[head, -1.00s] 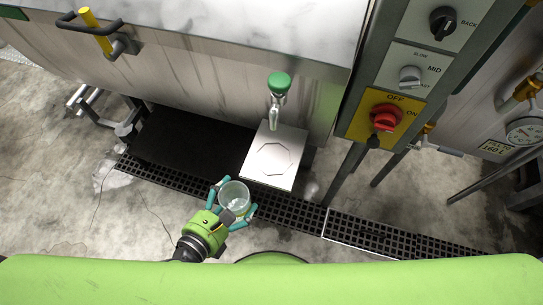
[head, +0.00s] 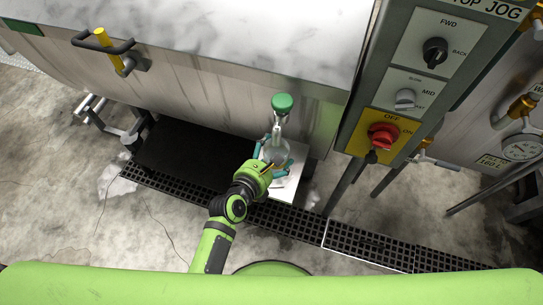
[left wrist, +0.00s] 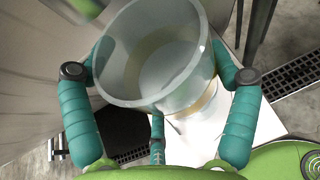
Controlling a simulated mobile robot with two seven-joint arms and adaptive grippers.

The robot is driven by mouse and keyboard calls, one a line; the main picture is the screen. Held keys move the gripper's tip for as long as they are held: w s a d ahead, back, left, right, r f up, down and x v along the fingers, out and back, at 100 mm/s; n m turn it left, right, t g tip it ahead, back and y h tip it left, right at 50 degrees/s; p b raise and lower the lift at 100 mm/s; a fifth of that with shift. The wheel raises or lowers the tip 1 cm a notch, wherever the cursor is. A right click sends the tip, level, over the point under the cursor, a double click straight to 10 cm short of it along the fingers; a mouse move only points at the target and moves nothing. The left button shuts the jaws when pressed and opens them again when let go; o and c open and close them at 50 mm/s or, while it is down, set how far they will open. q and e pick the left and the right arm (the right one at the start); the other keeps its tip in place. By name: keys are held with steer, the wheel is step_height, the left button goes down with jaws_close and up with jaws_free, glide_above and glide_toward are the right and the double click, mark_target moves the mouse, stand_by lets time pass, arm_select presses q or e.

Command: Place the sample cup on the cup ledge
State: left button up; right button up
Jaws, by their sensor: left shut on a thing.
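The clear sample cup (head: 275,153) is in my left gripper (head: 274,161), whose teal fingers close around its sides. In the left wrist view the cup (left wrist: 155,60) is open-topped and tilted in the picture, between the two fingers. The cup ledge (head: 284,189), a pale square plate, is below the cup and partly hidden by my gripper. The ledge (left wrist: 200,135) also shows beneath the cup in the left wrist view. I cannot tell whether the cup touches it. My right gripper is not in view.
A tap with a green knob (head: 282,103) is right above the cup, its spout close to the rim. A steel drum machine (head: 220,90) stands behind. A control panel (head: 410,85) is at the right. A black floor grating (head: 300,222) runs in front.

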arm_select(q)
steer(key=shift+f, duration=0.85)
steer(key=shift+a, duration=0.1)
steer(key=o, duration=0.9)
steer(key=shift+f, duration=0.1)
